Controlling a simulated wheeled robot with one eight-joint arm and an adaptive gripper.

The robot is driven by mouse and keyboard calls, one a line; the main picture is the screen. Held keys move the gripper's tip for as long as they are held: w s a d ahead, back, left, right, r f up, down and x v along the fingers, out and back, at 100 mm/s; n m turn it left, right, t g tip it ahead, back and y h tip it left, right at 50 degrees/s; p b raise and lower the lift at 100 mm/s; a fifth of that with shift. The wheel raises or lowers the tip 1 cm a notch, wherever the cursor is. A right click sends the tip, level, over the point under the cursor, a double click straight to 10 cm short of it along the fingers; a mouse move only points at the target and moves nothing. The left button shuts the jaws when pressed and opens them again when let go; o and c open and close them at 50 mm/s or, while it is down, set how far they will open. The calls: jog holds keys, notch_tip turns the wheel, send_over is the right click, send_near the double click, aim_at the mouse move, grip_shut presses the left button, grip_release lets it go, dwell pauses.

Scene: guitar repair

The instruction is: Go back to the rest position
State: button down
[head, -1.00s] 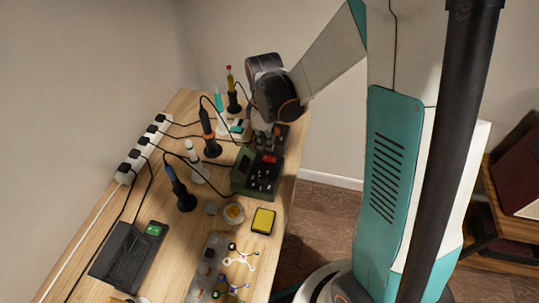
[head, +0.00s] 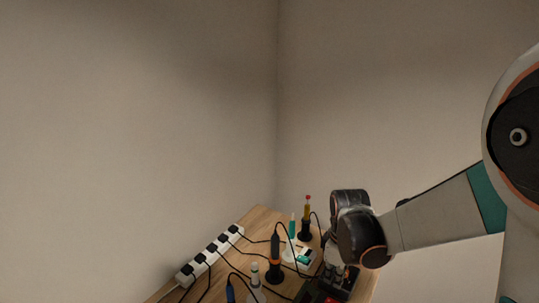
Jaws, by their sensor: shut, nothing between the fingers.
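My gripper (head: 341,271) is at the lower right of the head view, at the end of my bent arm. It points down over the far right part of the wooden workbench, above a dark device (head: 322,291) that is cut off by the bottom edge. My wrist and the frame edge partly hide the fingers. The gripper is shut and I see nothing held in it.
A white power strip (head: 210,256) with several black plugs runs along the bench's left edge. Several corded tools stand in holders, including an orange-and-black one (head: 274,262) and a red-tipped one (head: 307,215). Bare walls rise behind; the space above the bench is clear.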

jog(key=s+r+m+t, duration=0.6)
jog(key=s+r+m, duration=0.4)
jog(key=s+r, duration=0.4)
jog(key=shift+s+r+t, duration=0.35)
jog(key=shift+r+t, duration=0.05)
jog(key=shift+r, duration=0.65)
